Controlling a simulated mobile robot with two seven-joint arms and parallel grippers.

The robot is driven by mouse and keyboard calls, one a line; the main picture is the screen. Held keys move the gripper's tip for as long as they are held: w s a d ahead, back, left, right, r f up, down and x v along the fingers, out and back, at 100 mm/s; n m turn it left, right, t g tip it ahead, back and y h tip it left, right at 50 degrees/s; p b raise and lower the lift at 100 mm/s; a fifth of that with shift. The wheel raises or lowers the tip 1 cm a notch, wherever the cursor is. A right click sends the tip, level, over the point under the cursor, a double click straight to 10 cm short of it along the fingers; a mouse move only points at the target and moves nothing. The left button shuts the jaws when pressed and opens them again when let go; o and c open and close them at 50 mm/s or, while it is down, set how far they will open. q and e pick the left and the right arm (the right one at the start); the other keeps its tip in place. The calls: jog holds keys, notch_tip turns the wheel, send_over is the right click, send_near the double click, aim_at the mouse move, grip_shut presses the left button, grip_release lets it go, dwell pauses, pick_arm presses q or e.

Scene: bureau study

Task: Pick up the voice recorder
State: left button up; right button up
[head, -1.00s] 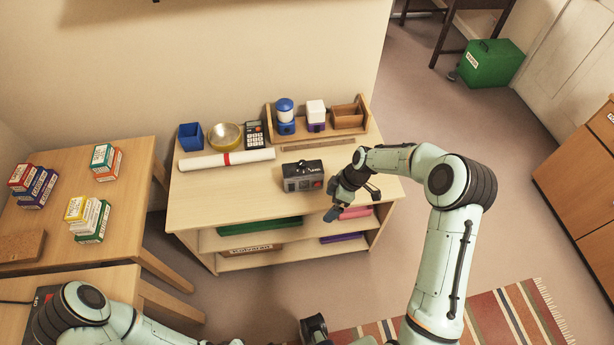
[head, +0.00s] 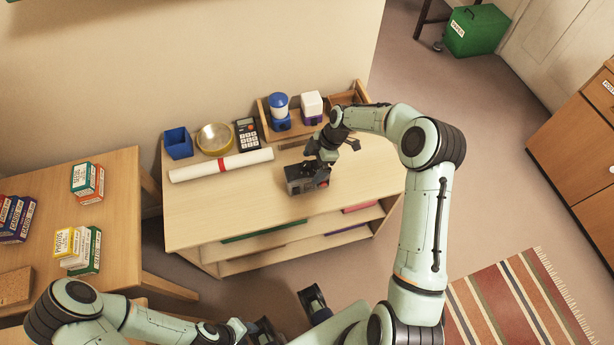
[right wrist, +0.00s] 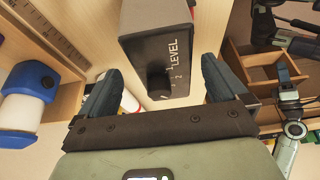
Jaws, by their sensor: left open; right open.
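The voice recorder, a dark grey box (head: 306,180) with a red button, sits on the light wooden shelf top (head: 235,210). In the right wrist view the recorder (right wrist: 158,45) shows a black knob and the word LEVEL. My right gripper (head: 325,160) is open right at the recorder and hides part of its top in the head view. In the right wrist view its two fingers (right wrist: 160,85) are apart, one to each side of the recorder's knob end; contact cannot be told. My left gripper (head: 290,318) is open and empty, low in front of the shelf.
The front of the shelf top is clear.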

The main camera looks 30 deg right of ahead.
aim_at(307, 174)
jog(key=x, duration=0.5)
jog(key=shift+s+a+f, duration=0.1)
jog(key=shift+a, duration=0.25)
jog(key=c, duration=1.3)
jog(key=shift+c, duration=0.2)
